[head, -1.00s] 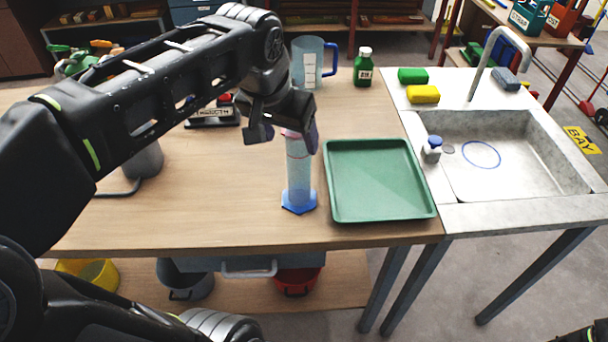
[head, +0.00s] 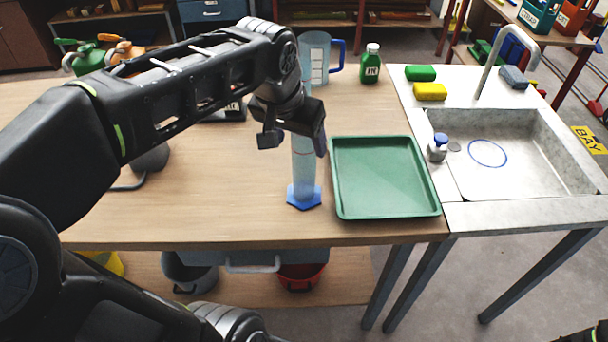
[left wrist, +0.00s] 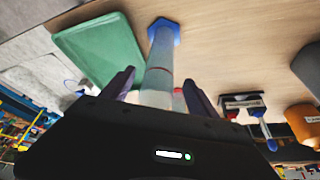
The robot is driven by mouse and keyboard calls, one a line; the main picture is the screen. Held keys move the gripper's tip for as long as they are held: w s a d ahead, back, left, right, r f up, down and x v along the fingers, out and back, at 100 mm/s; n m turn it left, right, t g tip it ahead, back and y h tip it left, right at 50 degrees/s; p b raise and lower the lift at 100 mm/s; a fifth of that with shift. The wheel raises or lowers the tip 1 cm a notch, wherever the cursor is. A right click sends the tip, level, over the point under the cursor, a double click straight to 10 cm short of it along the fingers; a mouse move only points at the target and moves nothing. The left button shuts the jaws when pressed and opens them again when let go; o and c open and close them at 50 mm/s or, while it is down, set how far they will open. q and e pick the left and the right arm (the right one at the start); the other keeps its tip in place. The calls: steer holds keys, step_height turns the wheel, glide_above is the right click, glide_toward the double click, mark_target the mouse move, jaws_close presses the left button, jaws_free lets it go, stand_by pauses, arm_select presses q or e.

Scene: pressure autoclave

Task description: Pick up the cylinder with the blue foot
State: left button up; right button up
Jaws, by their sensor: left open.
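The cylinder with the blue foot (head: 304,172) stands upright on the wooden bench, left of the green tray. It is clear, with a blue six-sided foot and a red ring near its upper part. My left gripper (head: 293,140) is open at the upper part of the cylinder, and its hand hides part of the top. In the left wrist view the cylinder (left wrist: 159,72) runs between the two open fingers (left wrist: 160,85), with its blue foot at the far end. I cannot tell whether a finger touches it. My right gripper is not in view.
The green tray (head: 384,206) lies close right of the cylinder. A clear jug with a blue handle (head: 315,60) and a green bottle (head: 371,64) stand behind. The sink (head: 500,155) is at right, with a small blue-capped bottle (head: 438,148) at its left edge.

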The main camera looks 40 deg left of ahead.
mark_target(304, 166)
arm_select(q)
steer(key=x, duration=0.5)
steer(key=shift+w+r+p, duration=0.15)
steer(key=shift+p, duration=0.2)
steer(key=shift+c, duration=0.2)
jaws_close()
stand_by(0.5)
